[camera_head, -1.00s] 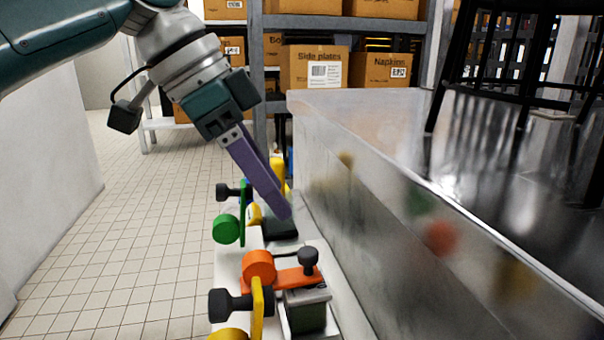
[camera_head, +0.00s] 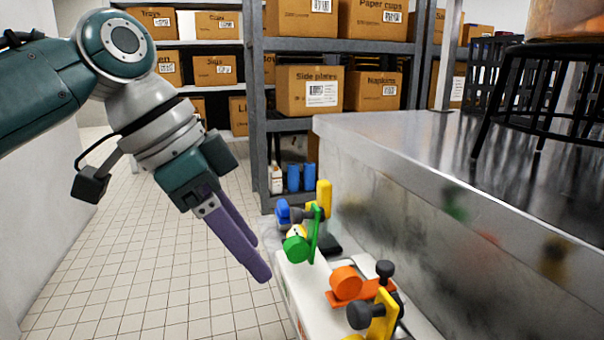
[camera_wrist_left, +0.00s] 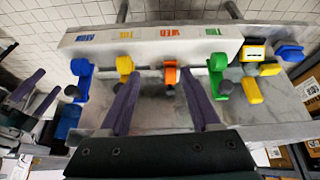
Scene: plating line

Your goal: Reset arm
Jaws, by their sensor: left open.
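My left gripper (camera_head: 257,258) comes in from the left with two purple fingers pointing down and right. It is just left of a white unit with coloured handles (camera_head: 300,290), over the floor in the picture. In the left wrist view its fingers (camera_wrist_left: 155,120) are spread with nothing between them. A second pair of purple fingers (camera_wrist_left: 36,97) at that view's left edge looks like my right gripper; how far it is open is unclear. It does not show in the head view.
The unit carries green (camera_head: 297,249), orange (camera_head: 346,283) and yellow (camera_head: 382,325) handles. A steel counter (camera_head: 400,190) stands to its right. Shelves with cardboard boxes (camera_head: 308,90) are behind. The tiled floor (camera_head: 120,270) at left is clear.

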